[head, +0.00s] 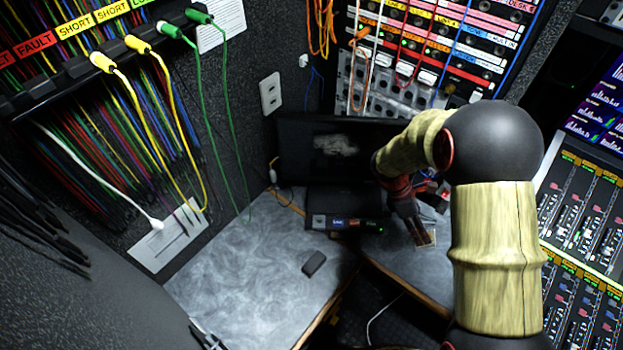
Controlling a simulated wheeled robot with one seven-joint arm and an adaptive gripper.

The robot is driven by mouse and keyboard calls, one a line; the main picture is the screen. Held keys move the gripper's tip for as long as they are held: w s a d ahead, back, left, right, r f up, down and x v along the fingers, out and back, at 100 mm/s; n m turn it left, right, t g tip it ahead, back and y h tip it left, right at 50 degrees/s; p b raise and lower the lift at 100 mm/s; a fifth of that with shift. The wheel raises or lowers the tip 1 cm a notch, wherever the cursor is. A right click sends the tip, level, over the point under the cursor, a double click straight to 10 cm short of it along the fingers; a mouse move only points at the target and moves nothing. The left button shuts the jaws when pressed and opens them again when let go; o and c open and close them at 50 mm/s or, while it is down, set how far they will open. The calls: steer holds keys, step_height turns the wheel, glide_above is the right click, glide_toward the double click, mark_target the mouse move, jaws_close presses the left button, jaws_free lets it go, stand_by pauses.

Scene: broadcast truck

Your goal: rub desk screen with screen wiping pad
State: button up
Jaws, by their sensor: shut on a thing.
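The desk screen (298,150) is a dark panel standing at the back of the desk, with a pale grey smudge (335,146) on its face. My arm reaches down in front of its right side and hides part of that edge. My gripper (417,231) is low over the right part of the desk, to the right of and below the smudge, apart from the screen. It is shut on a small tan-edged thing (428,238), which seems to be the screen wiping pad, though it is small and partly hidden by the fingers.
A small dark block (313,263) lies on the grey desk (240,270). A black device with lit labels (345,223) sits below the screen. Patch cables (130,130) hang at left. A mixing console (585,220) stands at right. The desk's left part is mostly clear.

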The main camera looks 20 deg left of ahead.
steer(key=w+a+r+n+t, duration=0.3)
steer(key=w+a+n+t, duration=0.1)
steer(key=a+n+t, duration=0.25)
steer(key=w+a+r+n+t, duration=0.2)
steer(key=w+a+n+t, duration=0.1)
steer(key=a+n+t, duration=0.4)
steer(key=s+a+r+n+t+y, duration=0.1)
steer(key=a+n+t+y, duration=0.15)
steer(key=a, duration=0.45)
steer(key=s+a+r+n+t+y+b, duration=0.1)
steer(key=a+n+y, duration=0.25)
steer(key=a, duration=0.35)
steer(key=s+a+r+n+t+y, duration=0.1)
steer(key=a+r+n+y, duration=0.15)
steer(key=a, duration=0.45)
steer(key=shift+y, duration=0.45)
steer(key=shift+w+a+f+b, duration=0.15)
steer(key=shift+w+a+b, duration=0.05)
steer(key=shift+w, duration=0.75)
steer(key=shift+w+a+f+b, duration=0.15)
steer(key=shift+w+a, duration=0.1)
steer(key=shift+w, duration=0.7)
steer(key=shift+w+a+f+b, duration=0.15)
steer(key=shift+w+a+b, duration=0.05)
steer(key=shift+w, duration=0.75)
steer(key=shift+w+a, duration=0.2)
steer(key=shift+w, duration=0.65)
